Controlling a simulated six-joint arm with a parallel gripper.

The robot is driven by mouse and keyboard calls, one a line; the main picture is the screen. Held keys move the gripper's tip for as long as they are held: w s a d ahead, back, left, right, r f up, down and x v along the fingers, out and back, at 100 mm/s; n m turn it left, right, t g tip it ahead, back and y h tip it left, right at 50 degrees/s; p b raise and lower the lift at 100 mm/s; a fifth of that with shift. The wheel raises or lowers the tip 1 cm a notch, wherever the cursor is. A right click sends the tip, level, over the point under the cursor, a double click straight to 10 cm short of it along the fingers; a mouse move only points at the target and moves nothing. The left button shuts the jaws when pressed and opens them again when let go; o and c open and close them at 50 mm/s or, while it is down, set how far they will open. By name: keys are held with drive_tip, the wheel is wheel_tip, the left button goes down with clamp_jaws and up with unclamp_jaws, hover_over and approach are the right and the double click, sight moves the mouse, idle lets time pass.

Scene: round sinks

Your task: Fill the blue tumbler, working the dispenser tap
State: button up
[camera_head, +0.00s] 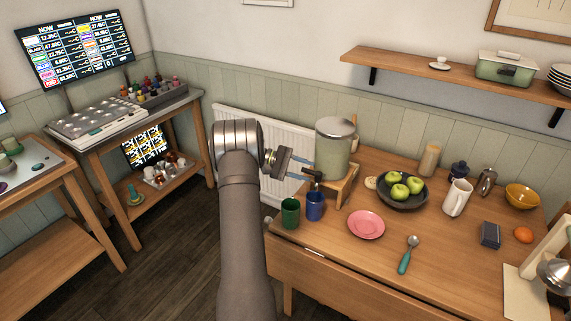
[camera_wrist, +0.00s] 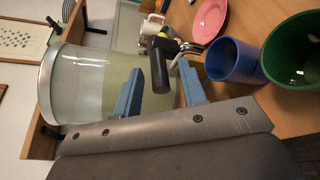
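The dispenser (camera_head: 333,152) is a clear cylinder of pale liquid with a grey lid, on a wooden stand; it also shows in the wrist view (camera_wrist: 85,85). Its black-handled tap (camera_head: 314,174) faces the table's left edge. The blue tumbler (camera_head: 315,207) stands upright below the tap and beside the green tumbler (camera_head: 290,213). In the wrist view the blue tumbler (camera_wrist: 232,65) is right of the tap (camera_wrist: 162,65). I cannot tell if it holds liquid. My gripper (camera_head: 303,170) is open, its blue fingers (camera_wrist: 160,88) on either side of the tap handle; contact is not clear.
A pink plate (camera_head: 366,225) and a teal-handled spoon (camera_head: 408,255) lie right of the tumblers. A dark bowl of green apples (camera_head: 402,203) sits behind. Both tumblers stand close to the table's left edge. The table front (camera_head: 360,270) is mostly clear.

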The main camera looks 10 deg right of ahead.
drive_tip(key=v, duration=1.6)
drive_tip(key=shift+w+a, duration=0.15)
drive_tip(key=shift+a, duration=0.15)
drive_tip(key=shift+r, duration=0.1)
idle(0.4)
drive_tip(key=s+n+t+h, duration=0.1)
drive_tip(key=s+n+t, duration=0.3)
drive_tip(key=s+t, duration=0.95)
drive_tip(key=shift+g, duration=0.25)
drive_tip(key=x, duration=1.1)
drive_tip(key=f+x, duration=0.1)
drive_tip(key=x, duration=0.5)
drive_tip(key=shift+s, duration=0.4)
drive_tip(key=shift+r, duration=0.1)
clamp_jaws()
